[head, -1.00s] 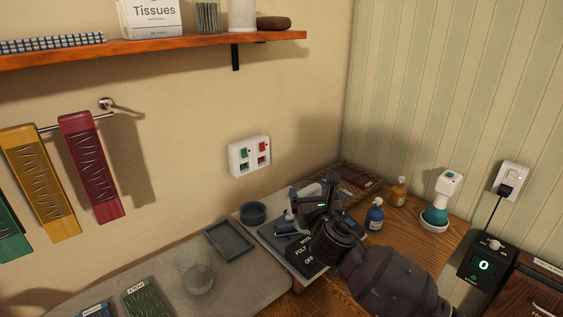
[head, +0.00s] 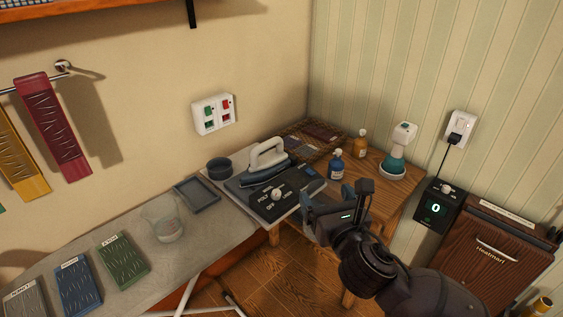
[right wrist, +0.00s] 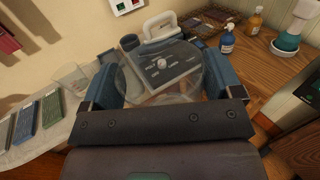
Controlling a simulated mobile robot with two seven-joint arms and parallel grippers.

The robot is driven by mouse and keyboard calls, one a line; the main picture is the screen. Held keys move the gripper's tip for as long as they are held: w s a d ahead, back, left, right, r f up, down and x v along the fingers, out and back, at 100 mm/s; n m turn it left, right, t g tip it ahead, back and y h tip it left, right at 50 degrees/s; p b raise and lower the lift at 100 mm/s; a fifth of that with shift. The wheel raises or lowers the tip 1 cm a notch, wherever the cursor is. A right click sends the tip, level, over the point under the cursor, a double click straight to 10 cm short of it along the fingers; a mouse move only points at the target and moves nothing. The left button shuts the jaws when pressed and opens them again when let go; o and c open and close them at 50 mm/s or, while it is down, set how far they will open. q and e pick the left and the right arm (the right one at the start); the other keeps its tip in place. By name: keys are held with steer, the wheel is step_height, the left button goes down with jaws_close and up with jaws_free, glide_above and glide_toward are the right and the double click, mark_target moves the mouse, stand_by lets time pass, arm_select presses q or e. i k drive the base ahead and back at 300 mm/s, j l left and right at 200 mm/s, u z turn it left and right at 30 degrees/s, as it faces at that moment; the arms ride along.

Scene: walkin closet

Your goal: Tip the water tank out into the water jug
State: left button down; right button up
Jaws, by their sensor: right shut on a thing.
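The water jug (head: 163,222) is a clear vessel standing upright on the pale worktop, left of the ironing station. It also shows at the left in the right wrist view (right wrist: 70,77). My right gripper (head: 335,206) is in front of the station's right side, apart from the jug. In the right wrist view its blue jaws (right wrist: 160,92) are shut on a see-through, rounded thing, which I take for the water tank (right wrist: 129,92). Its contents cannot be made out. In the head view the tank is hard to tell from the gripper. My left gripper is not in view.
A grey iron (head: 266,165) rests on the station with its dial panel (head: 278,200). A dark bowl (head: 219,168) and grey tray (head: 197,193) lie left of it. Blue (head: 335,166) and amber (head: 361,143) bottles stand behind. Several labelled pads (head: 122,258) lie front left.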

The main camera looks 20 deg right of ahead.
mark_target(161, 212)
steer(key=i+l+u, duration=0.25)
steer(key=l, duration=0.3)
steer(key=i+l+u, duration=0.25)
steer(key=i+l, duration=0.15)
steer(key=l, duration=0.25)
